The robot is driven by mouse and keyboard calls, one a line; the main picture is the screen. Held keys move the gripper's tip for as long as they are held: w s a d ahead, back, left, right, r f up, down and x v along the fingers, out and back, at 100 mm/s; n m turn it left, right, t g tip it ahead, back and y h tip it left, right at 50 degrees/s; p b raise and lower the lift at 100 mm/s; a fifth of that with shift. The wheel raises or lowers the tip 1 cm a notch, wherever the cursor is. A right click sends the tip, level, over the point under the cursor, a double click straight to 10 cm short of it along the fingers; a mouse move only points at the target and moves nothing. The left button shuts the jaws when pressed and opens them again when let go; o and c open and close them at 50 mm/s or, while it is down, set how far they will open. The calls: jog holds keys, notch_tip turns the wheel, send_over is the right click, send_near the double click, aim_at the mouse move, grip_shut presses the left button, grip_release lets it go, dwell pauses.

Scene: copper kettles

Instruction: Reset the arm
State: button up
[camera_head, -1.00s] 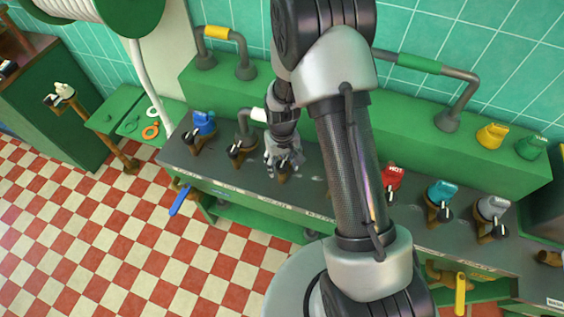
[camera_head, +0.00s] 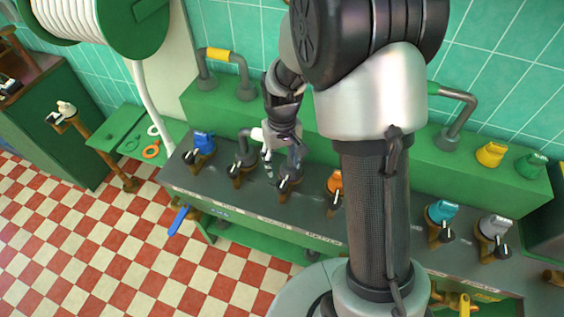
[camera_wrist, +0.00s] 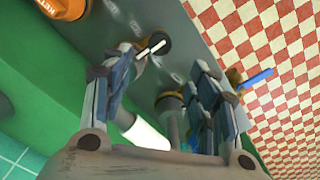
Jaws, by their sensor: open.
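My gripper (camera_head: 281,158) is above the grey counter (camera_head: 262,200), over the row of valves, near a dark valve with a white lever (camera_head: 288,178). In the wrist view, the fingers of my gripper (camera_wrist: 165,95) are spread apart, with no object held between them. That valve (camera_wrist: 152,46) shows beyond the fingertips, apart from them as far as I can tell. My arm rises in front of the counter in the head view and hides part of the valve row.
A blue-topped valve (camera_head: 203,143) stands left and an orange-topped one (camera_head: 334,184) right of my gripper. Teal (camera_head: 441,213) and grey (camera_head: 494,228) ones stand farther right. A green ledge (camera_head: 400,145) with pipes runs behind. The checkered floor (camera_head: 120,240) is clear.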

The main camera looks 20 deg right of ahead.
dwell(0.3)
jog(key=s+r+t+b, duration=0.25)
jog(key=s+r, duration=0.65)
jog(key=r, duration=0.6)
jog(key=s+r+t, duration=0.2)
jog(key=s+r, duration=0.1)
jog(key=s, duration=0.9)
jog(key=shift+s+r+m+b, duration=0.25)
jog(key=shift+s+m+b, duration=0.05)
jog(key=shift+s+b, duration=0.1)
jog(key=shift+c, duration=0.3)
